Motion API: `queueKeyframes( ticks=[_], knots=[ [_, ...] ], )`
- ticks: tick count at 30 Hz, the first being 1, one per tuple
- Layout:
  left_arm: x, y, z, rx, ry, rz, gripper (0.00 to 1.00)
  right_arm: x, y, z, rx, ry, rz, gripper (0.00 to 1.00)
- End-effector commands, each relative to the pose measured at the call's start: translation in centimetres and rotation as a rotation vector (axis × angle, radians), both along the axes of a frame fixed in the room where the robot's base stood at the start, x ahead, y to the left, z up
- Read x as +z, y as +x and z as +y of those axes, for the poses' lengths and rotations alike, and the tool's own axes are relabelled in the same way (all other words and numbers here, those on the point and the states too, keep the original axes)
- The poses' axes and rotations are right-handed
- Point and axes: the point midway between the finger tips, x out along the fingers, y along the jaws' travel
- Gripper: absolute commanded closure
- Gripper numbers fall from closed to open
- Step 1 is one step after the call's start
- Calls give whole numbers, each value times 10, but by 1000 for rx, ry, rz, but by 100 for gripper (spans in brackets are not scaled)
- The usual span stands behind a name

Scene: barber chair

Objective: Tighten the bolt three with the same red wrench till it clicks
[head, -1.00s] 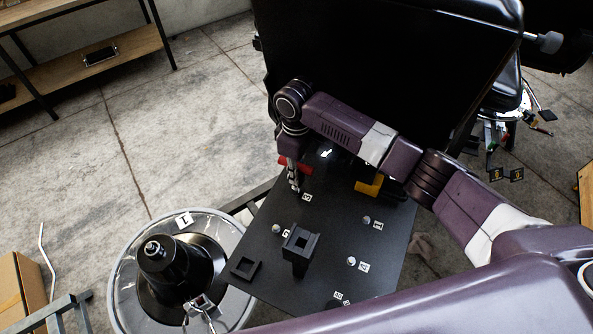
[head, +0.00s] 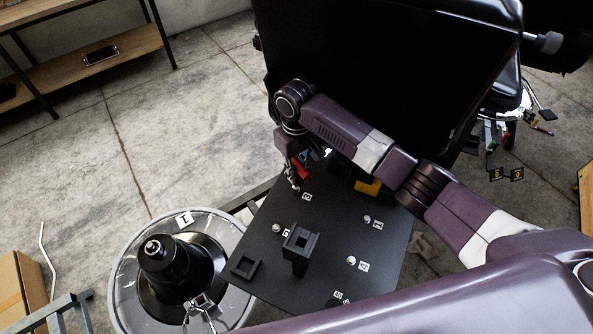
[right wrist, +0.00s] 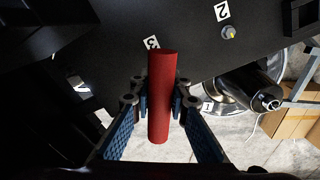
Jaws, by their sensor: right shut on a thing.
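My right gripper (head: 297,178) is at the far left part of the black plate (head: 330,240), beside the tag 3 (head: 307,197). In the right wrist view, my right gripper (right wrist: 160,103) is shut on the red wrench (right wrist: 162,80), with the red handle between its blue-padded fingers. The red wrench (head: 302,173) shows only partly in the head view. The tag 3 (right wrist: 151,42) is right by the handle's far end. Bolt three and the wrench's working end are hidden by the gripper and handle. My left gripper is not in view.
Other bolts (head: 351,261) with tags stand on the plate. A black square socket block (head: 299,240) and a yellow piece (head: 368,187) are on it too. The large black chair part (head: 380,70) is close behind my arm. A round base (head: 130,300) stands at left.

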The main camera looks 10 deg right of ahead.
Motion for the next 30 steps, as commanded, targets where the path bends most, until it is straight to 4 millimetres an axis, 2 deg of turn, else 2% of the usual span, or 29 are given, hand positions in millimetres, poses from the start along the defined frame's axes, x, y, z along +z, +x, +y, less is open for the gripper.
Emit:
queueKeyframes(
  ticks=[7, 18, 23, 26, 30],
  knots=[
    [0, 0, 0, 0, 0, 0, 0, 0, 0, 1, -274, 3, 1, 100],
    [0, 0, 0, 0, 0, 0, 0, 1, 0, 1, -319, 2, -1, 100],
    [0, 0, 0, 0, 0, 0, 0, 0, 0, 2, -468, 4, 0, 100],
    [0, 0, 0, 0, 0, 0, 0, 1, 0, 1, -436, 2, -2, 100],
    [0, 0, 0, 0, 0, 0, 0, 1, 0, 1, -302, 1, -2, 100]
  ],
)
